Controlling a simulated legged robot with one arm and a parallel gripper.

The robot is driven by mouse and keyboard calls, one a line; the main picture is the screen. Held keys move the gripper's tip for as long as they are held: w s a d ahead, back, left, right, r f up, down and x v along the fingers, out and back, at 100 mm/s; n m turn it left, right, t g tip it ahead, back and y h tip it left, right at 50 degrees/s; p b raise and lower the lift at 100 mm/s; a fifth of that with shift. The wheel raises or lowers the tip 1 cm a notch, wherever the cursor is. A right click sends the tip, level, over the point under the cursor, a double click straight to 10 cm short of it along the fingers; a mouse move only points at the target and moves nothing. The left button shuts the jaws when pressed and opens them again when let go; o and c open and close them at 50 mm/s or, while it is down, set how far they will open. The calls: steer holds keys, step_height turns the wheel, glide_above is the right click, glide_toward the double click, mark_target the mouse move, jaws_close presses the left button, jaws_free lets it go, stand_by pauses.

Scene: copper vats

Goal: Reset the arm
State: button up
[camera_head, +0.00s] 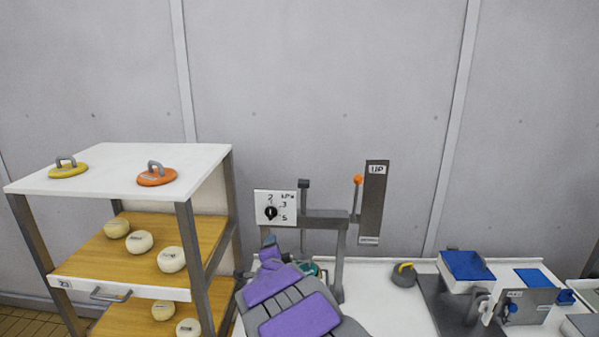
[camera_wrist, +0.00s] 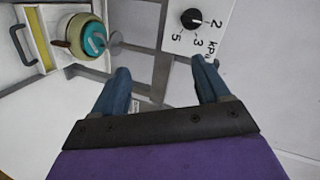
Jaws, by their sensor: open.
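My gripper shows in the wrist view (camera_wrist: 160,70) with its two blue-grey fingers spread apart and nothing between them. In the head view, my purple and grey arm reaches up from the bottom middle, and the gripper (camera_head: 270,242) is just below a white dial panel (camera_head: 290,204). The panel has a black knob (camera_head: 271,213) and the marks 2, 3, 5 and kPa. In the wrist view, the panel and its knob (camera_wrist: 191,18) are beyond the right finger. I cannot tell whether a finger touches anything.
A shelf unit (camera_head: 150,165) on the left holds cream rounds, with yellow (camera_head: 68,170) and orange (camera_head: 157,176) handled discs on top. An orange-knobbed lever (camera_head: 357,181) stands beside an UP plate (camera_head: 374,205).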

steer(key=s+d+f+n+g+b, duration=0.2)
steer(key=s+d+n+g+b, duration=0.15)
steer(key=s+d, duration=0.45)
steer(key=s+d+f+n+g+b, duration=0.2)
steer(key=s+d+n+g, duration=0.25)
steer(key=s, duration=0.75)
steer(key=s+d+f+n+g+b, duration=0.1)
steer(key=s+d+f+n+g, duration=0.1)
steer(key=s, duration=1)
steer(key=s+d+f+n+g+b, duration=0.2)
steer(key=s+d, duration=0.3)
steer(key=s, duration=0.7)
steer(key=s+d+f+n+g+b, duration=0.2)
steer(key=s+d+g, duration=0.1)
steer(key=s, duration=0.9)
steer(key=shift+d+g+h, duration=0.15)
steer(key=shift+g+h, duration=0.25)
steer(key=shift+g, duration=0.3)
steer(key=shift+f, duration=0.1)
